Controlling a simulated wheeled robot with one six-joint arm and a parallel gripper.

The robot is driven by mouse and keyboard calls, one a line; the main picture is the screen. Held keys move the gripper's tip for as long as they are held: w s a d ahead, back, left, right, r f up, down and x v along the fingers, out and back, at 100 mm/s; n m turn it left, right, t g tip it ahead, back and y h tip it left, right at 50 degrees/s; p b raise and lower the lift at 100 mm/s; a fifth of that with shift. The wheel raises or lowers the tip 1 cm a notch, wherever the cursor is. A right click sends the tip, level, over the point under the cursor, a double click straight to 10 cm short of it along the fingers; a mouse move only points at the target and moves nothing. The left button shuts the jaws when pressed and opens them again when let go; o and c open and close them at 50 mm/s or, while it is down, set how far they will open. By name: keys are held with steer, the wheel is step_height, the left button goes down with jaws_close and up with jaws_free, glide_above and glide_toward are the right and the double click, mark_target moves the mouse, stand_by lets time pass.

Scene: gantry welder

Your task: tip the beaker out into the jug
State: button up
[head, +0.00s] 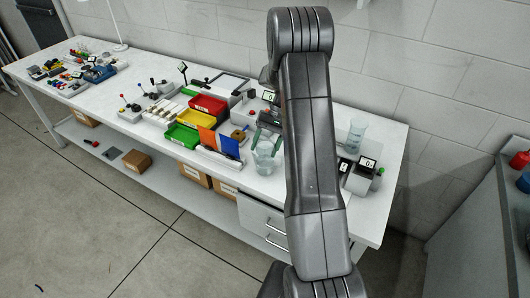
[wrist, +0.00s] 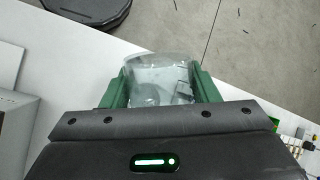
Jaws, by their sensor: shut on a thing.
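My gripper (head: 266,140) is shut on a clear glass vessel, which I take for the beaker (head: 265,160), near the front edge of the bench. In the wrist view the beaker (wrist: 158,75) sits between the green fingers of my gripper (wrist: 160,88). It looks about upright; whether it touches the bench and what is in it I cannot tell. A taller clear vessel (head: 356,133), perhaps the jug, stands at the right end of the bench, right of my arm. It shows no clear handle. My arm hides the bench between the two.
Small devices with displays (head: 361,176) stand at the bench's right end, close to the taller vessel. A red bin (head: 208,105), a yellow bin (head: 195,119) and a green bin (head: 181,136) stand left of my gripper.

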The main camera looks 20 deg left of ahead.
mark_target(265, 156)
steer(key=t, duration=0.1)
steer(key=s, duration=0.1)
steer(key=t+y, duration=0.1)
steer(key=shift+s+d+f+n+t, duration=0.25)
steer(key=shift+d+f+n+t, duration=0.05)
steer(key=shift+f, duration=0.2)
steer(key=shift+w+f+t+y, duration=0.1)
steer(key=shift+f+t+y, duration=0.05)
steer(key=shift+t+y, duration=0.15)
steer(key=shift+s+d+f+t+b, duration=0.1)
steer(key=shift+s+f+t+b, duration=0.1)
steer(key=shift+t+b, duration=0.2)
steer(key=shift+s+f+b, duration=0.1)
steer(key=shift+f+b, duration=0.15)
steer(key=shift+b, duration=0.15)
steer(key=t+b, duration=0.1)
steer(key=b, duration=0.1)
steer(key=s+f+t+y+b, duration=0.1)
steer(key=b, duration=0.2)
steer(key=d+n+t+y+b, duration=0.1)
steer(key=b, duration=0.1)
steer(key=shift+s+f+t+b, duration=0.3)
steer(key=shift+s+f+b, duration=0.1)
